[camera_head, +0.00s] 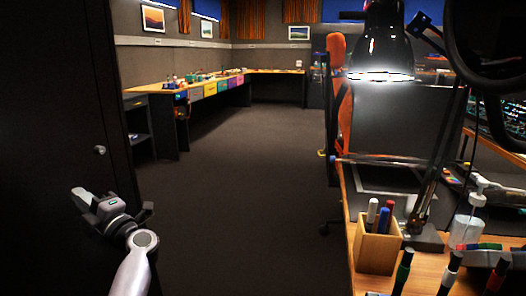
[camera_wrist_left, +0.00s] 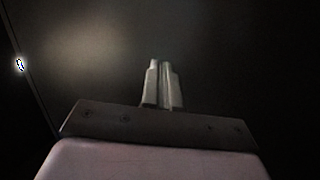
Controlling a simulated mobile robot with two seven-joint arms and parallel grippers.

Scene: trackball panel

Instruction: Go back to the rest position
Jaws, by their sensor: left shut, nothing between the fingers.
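My left gripper (camera_head: 84,200) is in the lower left of the head view, in front of a dark door or cabinet front (camera_head: 55,130). In the left wrist view its two fingers (camera_wrist_left: 161,72) are together with nothing between them. A dark surface fills the background there, with a soft light patch at upper left. My left forearm comes up from the bottom edge in the head view. My right gripper is in neither view.
A round knob (camera_head: 99,150) sits on the dark front, close above my left gripper. At right, a wooden desk (camera_head: 345,205) carries a pen holder (camera_head: 376,247), a lit lamp (camera_head: 385,45) and a pump bottle (camera_head: 466,232). Grey floor (camera_head: 240,170) lies open in the middle.

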